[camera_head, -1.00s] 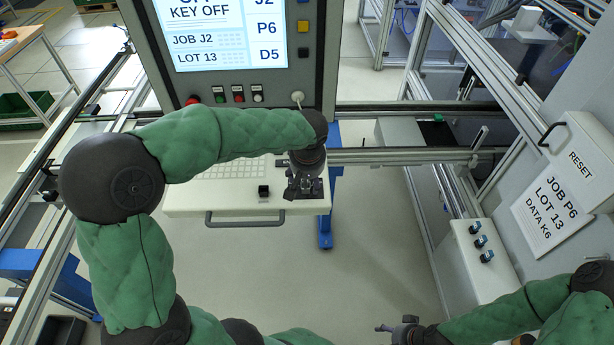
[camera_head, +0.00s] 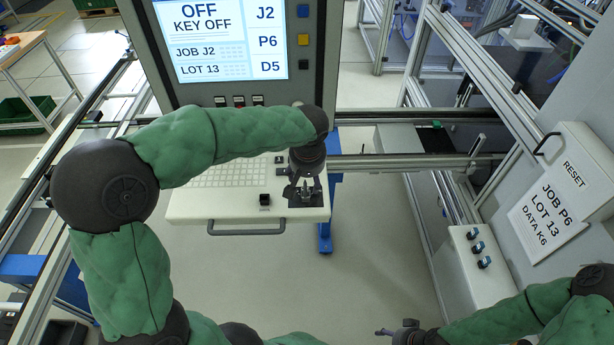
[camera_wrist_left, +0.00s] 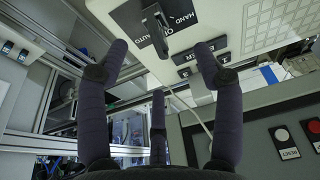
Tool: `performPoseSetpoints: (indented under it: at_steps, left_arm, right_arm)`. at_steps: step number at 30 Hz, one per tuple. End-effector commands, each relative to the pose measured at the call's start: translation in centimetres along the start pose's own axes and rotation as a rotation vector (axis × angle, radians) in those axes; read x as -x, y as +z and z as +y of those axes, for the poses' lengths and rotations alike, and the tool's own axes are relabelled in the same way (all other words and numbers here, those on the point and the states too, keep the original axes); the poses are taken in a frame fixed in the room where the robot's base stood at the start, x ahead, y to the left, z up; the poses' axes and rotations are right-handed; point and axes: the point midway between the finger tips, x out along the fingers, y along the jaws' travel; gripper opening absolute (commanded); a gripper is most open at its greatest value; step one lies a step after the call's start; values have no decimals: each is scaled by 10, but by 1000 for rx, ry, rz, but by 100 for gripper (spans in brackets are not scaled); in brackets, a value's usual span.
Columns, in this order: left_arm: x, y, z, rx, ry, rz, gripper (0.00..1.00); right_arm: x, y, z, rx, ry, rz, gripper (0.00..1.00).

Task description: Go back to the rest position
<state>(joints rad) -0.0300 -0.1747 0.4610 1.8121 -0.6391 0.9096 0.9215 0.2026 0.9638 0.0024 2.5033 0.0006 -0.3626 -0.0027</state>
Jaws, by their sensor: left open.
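My left gripper (camera_head: 307,191) hangs pointing down over the right end of the white console shelf (camera_head: 185,209), near a black label plate (camera_head: 318,199). In the left wrist view its dark fingers (camera_wrist_left: 161,50) are spread apart with nothing held. A black lever switch (camera_wrist_left: 155,28) on the black plate shows between and beyond the fingertips, apart from them. My right gripper (camera_head: 398,331) is small at the bottom edge, over the floor, and its jaw state is unclear.
The console screen (camera_head: 220,40) reads "OFF, KEY OFF". A row of buttons (camera_head: 238,101) below it is partly covered by my left forearm. A grey box with blue switches (camera_head: 470,262) and a "RESET" cabinet (camera_head: 575,165) stand at right. Floor in front of the shelf is clear.

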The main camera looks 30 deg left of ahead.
Motion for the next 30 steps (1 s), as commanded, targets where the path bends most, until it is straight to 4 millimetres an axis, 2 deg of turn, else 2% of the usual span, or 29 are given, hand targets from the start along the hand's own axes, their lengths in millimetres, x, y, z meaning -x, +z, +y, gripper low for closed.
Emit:
performPoseSetpoints:
  at_steps: [16, 30]
  left_arm:
    - [24, -7, 0, -1, 0, 1, 67]
    - [24, -7, 0, -1, 0, 0, 67]
  right_arm:
    - [13, 0, -5, 0, 0, 0, 63]
    - [14, 0, -5, 0, 0, 0, 63]
